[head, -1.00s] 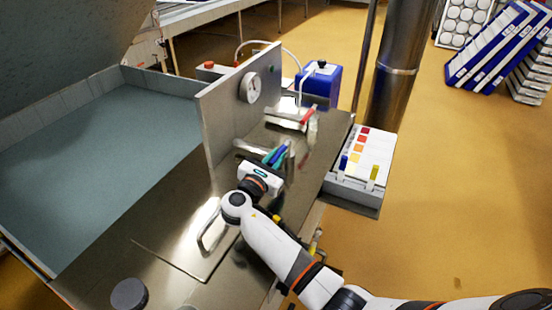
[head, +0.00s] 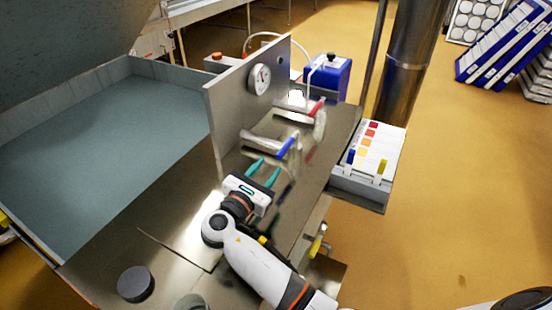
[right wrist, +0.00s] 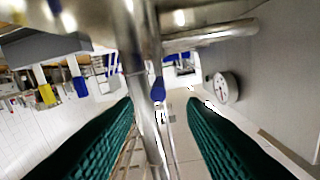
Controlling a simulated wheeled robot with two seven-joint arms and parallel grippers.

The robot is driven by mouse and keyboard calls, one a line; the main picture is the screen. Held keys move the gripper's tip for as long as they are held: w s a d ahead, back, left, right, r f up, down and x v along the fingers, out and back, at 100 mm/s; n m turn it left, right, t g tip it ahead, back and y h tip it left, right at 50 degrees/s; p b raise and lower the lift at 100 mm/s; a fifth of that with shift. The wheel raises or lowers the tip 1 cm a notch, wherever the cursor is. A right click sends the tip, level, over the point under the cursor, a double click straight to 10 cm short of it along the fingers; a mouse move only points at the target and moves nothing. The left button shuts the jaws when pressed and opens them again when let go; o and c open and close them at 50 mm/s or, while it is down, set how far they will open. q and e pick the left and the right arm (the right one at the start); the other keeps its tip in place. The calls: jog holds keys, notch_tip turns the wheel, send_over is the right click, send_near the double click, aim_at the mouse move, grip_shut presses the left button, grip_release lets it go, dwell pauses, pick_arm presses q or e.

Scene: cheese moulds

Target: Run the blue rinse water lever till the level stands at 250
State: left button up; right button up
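The blue lever (head: 287,146) sits on a steel pipe fitting in front of the upright panel (head: 225,110). My right gripper (head: 264,172) is open, its two teal fingers apart, just short of the blue lever and pointing at it. In the right wrist view the blue lever end (right wrist: 158,89) shows beyond and between the fingertips, beside a steel pipe (right wrist: 146,70). I see nothing held. A round white dial (head: 259,78) is on the panel, also in the right wrist view (right wrist: 225,88); its reading is too small to tell. My left gripper is out of view.
A red lever (head: 317,107) stands just behind the blue one. A large vat (head: 100,130) lies left of the panel. A blue container (head: 328,78) stands behind. A tray with colour patches (head: 362,182) is at the right. A dark round piece (head: 136,284) is on the front counter.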

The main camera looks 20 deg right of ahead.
jog(key=shift+v, duration=1.5)
dwell(0.8)
